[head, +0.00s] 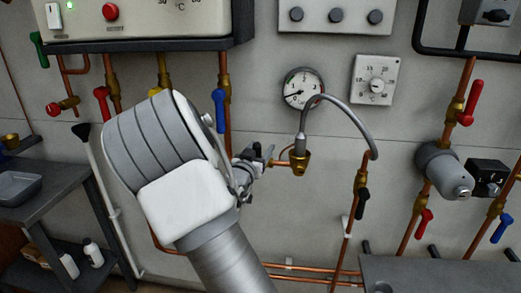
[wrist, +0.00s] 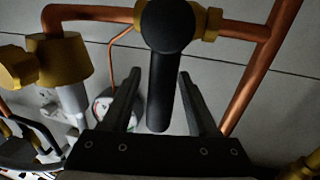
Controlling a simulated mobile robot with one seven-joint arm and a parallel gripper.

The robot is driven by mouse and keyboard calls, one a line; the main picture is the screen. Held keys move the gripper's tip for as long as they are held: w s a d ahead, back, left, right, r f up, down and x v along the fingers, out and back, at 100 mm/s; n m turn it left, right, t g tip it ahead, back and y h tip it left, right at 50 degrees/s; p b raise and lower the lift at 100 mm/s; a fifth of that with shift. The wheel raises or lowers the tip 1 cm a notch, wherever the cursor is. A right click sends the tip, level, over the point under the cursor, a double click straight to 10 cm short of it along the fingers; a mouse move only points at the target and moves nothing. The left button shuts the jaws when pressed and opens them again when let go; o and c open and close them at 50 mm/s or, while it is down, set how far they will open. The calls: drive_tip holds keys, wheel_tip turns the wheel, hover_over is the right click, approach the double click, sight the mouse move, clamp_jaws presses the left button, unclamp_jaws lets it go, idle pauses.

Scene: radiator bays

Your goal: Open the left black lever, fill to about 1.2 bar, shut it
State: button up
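The left black lever (wrist: 158,95) hangs from a brass valve on a copper pipe in the wrist view. My gripper (wrist: 159,74) is open around it, one finger on each side, with a visible gap to both. In the head view my gripper (head: 260,158) is at the left end of the short copper branch, and the lever cannot be told apart from the fingers there. The round pressure gauge (head: 302,88) has its needle pointing low left; its numbers are too small to read. A grey hose (head: 352,114) arches from the brass fitting (head: 299,161) to the right-hand pipe.
A second black lever (head: 362,203) is on the right-hand pipe. A thermostat box (head: 375,80) is right of the gauge. Red levers (head: 474,102) and a grey pump (head: 443,172) are at the right. A workbench (head: 45,187) stands left.

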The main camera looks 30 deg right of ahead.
clamp_jaws()
idle(1.3)
